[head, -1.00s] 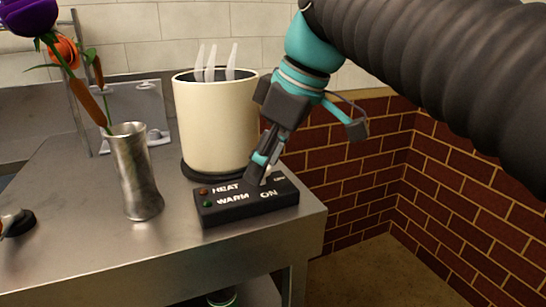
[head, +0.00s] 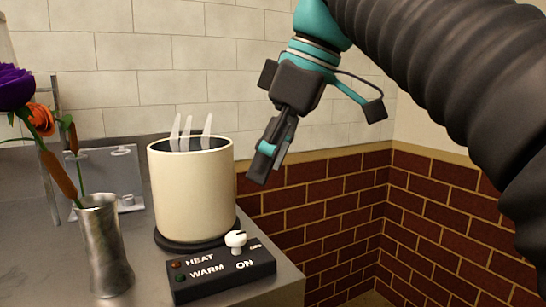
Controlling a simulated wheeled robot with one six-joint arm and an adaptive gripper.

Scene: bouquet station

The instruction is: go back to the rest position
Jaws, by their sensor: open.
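My gripper (head: 267,165) hangs in the air to the right of the cream pot, above and clear of the black control box (head: 225,278). It points down and to the left, with nothing visible between its fingers. The fingers are seen nearly edge-on, so the gap is hard to see. The box carries a white knob (head: 236,240), labels HEAT, WARM and ON, and two small lamps on its left. My gripper is apart from the knob.
The cream pot (head: 190,195) with several pale handles (head: 207,125) stands behind the box. A metal vase (head: 104,245) with purple and orange flowers (head: 40,119) stands on the steel counter (head: 150,288) at left. A brick wall (head: 430,220) bounds the right; the air around my gripper is free.

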